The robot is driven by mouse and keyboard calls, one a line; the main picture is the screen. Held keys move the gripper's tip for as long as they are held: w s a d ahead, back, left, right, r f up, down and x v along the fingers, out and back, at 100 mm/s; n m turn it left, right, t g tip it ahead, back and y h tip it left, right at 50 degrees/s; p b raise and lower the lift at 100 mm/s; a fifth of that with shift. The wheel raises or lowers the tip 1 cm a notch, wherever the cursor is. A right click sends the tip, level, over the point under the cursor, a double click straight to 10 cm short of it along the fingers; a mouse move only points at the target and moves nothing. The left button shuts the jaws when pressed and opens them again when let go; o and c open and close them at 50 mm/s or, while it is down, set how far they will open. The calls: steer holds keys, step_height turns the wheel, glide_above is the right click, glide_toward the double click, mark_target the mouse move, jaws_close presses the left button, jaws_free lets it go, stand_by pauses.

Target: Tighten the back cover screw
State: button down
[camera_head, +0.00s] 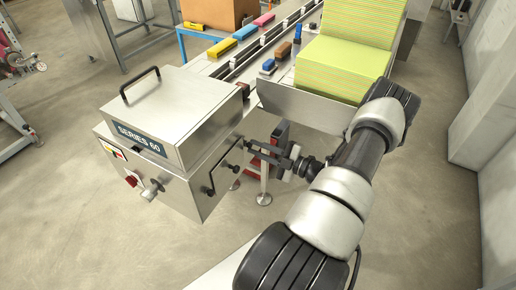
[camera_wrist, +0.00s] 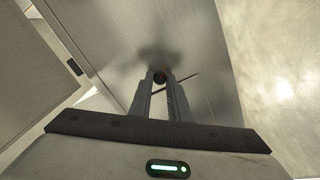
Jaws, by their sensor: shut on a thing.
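The machine labelled SERIES 60 (camera_head: 165,150) is a steel box with its cover panel (camera_head: 213,183) facing my arm. My gripper (camera_head: 252,147) reaches the panel's upper right edge from the right. In the wrist view my gripper (camera_wrist: 161,85) has its fingers close together on a small dark, reddish round part, apparently the screw head (camera_wrist: 159,76), against the brushed steel panel (camera_wrist: 150,35). A thin dark rod shows just right of the fingertips. The fingers hide most of the screw, so its seating cannot be told.
A conveyor (camera_head: 240,65) with coloured packs runs behind the machine. A stack of green striped cloths (camera_head: 345,60) stands at the back right. A red-and-steel stand leg (camera_head: 264,185) is just below my gripper. The floor at right is clear.

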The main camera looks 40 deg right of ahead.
stand_by(0.4)
steer(key=c, duration=1.7)
jaws_free()
steer(key=shift+o, duration=0.2)
steer(key=shift+s, duration=0.1)
steer(key=v, duration=1.7)
steer(key=shift+b, duration=0.4)
steer(key=shift+s+d, duration=0.1)
